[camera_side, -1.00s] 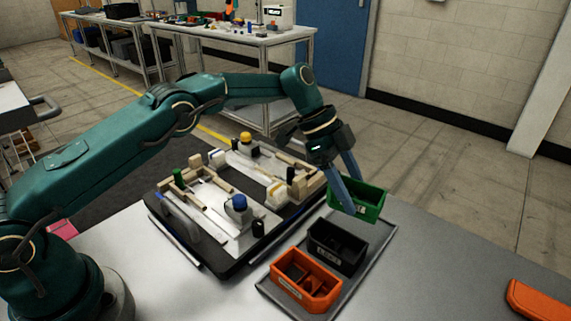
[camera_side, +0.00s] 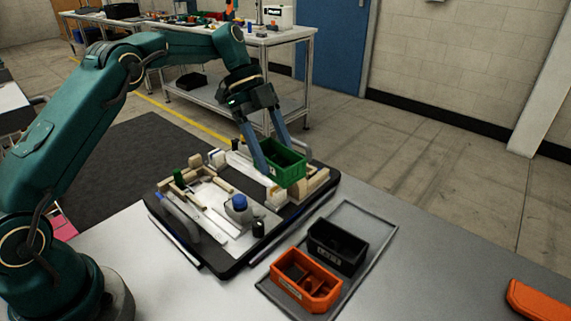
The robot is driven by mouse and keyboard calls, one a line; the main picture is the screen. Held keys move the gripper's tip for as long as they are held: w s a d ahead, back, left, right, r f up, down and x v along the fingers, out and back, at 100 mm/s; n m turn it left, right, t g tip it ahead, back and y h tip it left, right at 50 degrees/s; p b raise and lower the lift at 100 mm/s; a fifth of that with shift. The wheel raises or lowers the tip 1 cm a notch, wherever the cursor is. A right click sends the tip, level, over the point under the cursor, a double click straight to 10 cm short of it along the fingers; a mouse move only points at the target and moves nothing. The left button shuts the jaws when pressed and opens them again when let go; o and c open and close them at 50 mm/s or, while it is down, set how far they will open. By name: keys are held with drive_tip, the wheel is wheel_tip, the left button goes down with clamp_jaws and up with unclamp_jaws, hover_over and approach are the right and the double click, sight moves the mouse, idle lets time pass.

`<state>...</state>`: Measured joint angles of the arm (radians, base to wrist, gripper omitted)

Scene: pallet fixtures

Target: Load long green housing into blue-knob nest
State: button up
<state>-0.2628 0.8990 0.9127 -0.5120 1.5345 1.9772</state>
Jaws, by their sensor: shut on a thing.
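The long green housing (camera_side: 286,172), an open-topped box, is in my gripper (camera_side: 279,158). The gripper's two fingers are shut on it, and it appears to be held above the right back part of the black pallet (camera_side: 225,270). The blue knob (camera_side: 239,202) stands on a grey-white body near the middle front of the pallet, lower left of the housing. Pale blocks and rails lie around the light plate of that nest. The housing and fingers cover part of the pallet's back right side, and the yellow knob is not visible.
A grey tray (camera_side: 372,258) to the right holds a black bin (camera_side: 336,246) and an orange bin (camera_side: 305,279); its back end is bare. A small green post (camera_side: 195,162) rises at the pallet's left. An orange object (camera_side: 540,300) lies at the table's right edge.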

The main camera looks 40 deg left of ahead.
drive_tip(key=s+a+r+n, duration=0.1)
drive_tip(key=s+a+r, duration=0.2)
drive_tip(key=s+a, duration=0.75)
drive_tip(key=shift+w+a+f, duration=0.25)
drive_tip(key=shift+w+f, duration=0.05)
drive_tip(key=shift+f, duration=0.95)
drive_tip(key=shift+w+a+f, duration=0.3)
drive_tip(key=shift+f, duration=1)
drive_tip(key=shift+w+a+f, duration=0.25)
drive_tip(key=shift+w+f, duration=0.05)
drive_tip(key=shift+f, duration=0.95)
drive_tip(key=shift+f, duration=0.3)
drive_tip(key=shift+f, duration=0.6)
drive_tip(key=o, duration=1.5)
drive_tip(key=shift+v, duration=2.55)
